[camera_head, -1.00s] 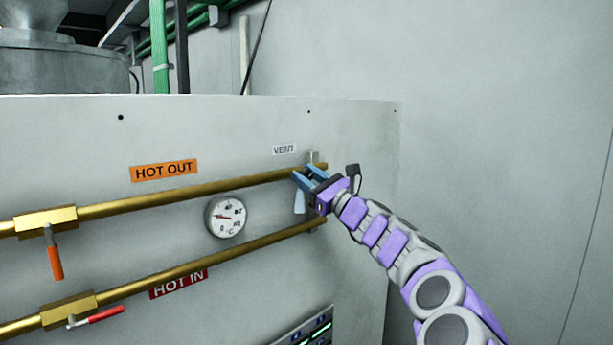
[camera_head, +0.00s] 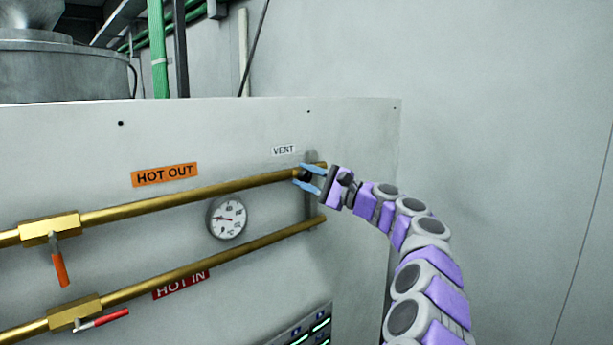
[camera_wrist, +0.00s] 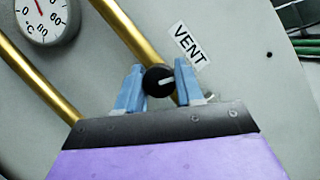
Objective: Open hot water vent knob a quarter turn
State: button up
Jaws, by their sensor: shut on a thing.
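The vent knob (camera_wrist: 159,81) is a round black knob with a white pointer line, on the end of the upper brass pipe below the VENT label (camera_wrist: 189,44). In the head view the dark knob (camera_head: 305,176) shows between my fingers. My gripper (camera_wrist: 159,84) has its two blue fingers on either side of the knob, shut on it. In the head view my gripper (camera_head: 306,177) reaches in from the right. The pointer line lies nearly level in the wrist view. The back of the knob is hidden.
The upper brass pipe (camera_head: 200,191) carries an orange-handled valve (camera_head: 57,262). The lower pipe (camera_head: 200,262) carries a red-handled valve (camera_head: 100,319). A round gauge (camera_head: 227,217) sits between them. A lit control panel (camera_head: 312,330) is at the bottom. The right wall area is open.

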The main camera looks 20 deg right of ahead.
jog(key=shift+f+n, duration=0.15)
jog(key=shift+n, duration=0.15)
jog(key=o, duration=1)
jog(key=shift+d, duration=0.1)
jog(key=b+v, duration=0.2)
jog(key=v, duration=1.5)
jog(key=shift+d, duration=0.25)
